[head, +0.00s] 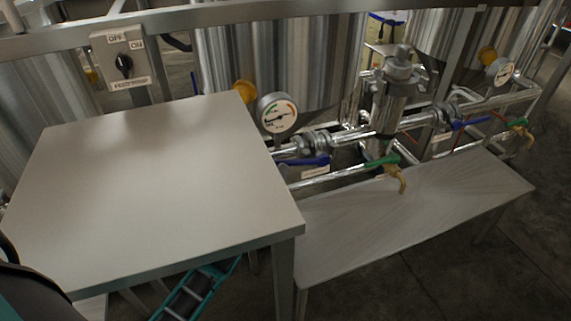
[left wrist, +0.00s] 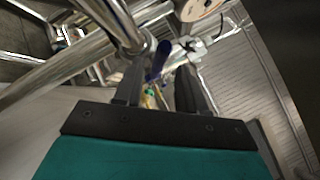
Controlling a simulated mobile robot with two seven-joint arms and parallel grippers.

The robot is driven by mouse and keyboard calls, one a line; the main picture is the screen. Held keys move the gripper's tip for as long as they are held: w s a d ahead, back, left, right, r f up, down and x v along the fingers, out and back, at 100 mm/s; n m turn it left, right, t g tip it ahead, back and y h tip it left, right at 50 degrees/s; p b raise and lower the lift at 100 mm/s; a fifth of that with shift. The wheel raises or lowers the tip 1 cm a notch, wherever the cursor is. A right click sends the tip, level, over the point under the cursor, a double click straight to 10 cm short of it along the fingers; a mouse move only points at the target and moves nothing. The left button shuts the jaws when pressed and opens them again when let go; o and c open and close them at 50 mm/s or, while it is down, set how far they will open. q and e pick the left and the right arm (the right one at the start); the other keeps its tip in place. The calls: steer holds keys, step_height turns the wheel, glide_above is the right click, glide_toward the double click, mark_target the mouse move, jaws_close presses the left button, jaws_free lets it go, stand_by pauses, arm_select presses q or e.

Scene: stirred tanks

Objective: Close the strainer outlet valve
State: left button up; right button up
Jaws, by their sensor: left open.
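The metal strainer (head: 396,90) stands upright in the pipe run in the head view. One blue-handled valve (head: 308,162) is to its left, with the handle roughly along the pipe. Another blue-handled valve (head: 470,123) is to its right. The small labels are unreadable, so I cannot tell which is the outlet. In the left wrist view my left gripper (left wrist: 158,75) is open. A blue handle (left wrist: 158,60) shows between its fingers in the picture; contact cannot be told. The gripper's fingers do not show in the head view. My right gripper is not in view.
A table (head: 160,190) fills the left foreground, with a lower bench (head: 420,215) under the pipes. Green-handled taps (head: 392,160) hang above the bench. A gauge (head: 278,113) and tank (head: 280,55) stand behind. A switch box (head: 122,62) is at upper left.

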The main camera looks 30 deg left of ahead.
mark_target(295, 162)
arm_select(q)
steer(key=shift+x, duration=2.3)
jaws_close()
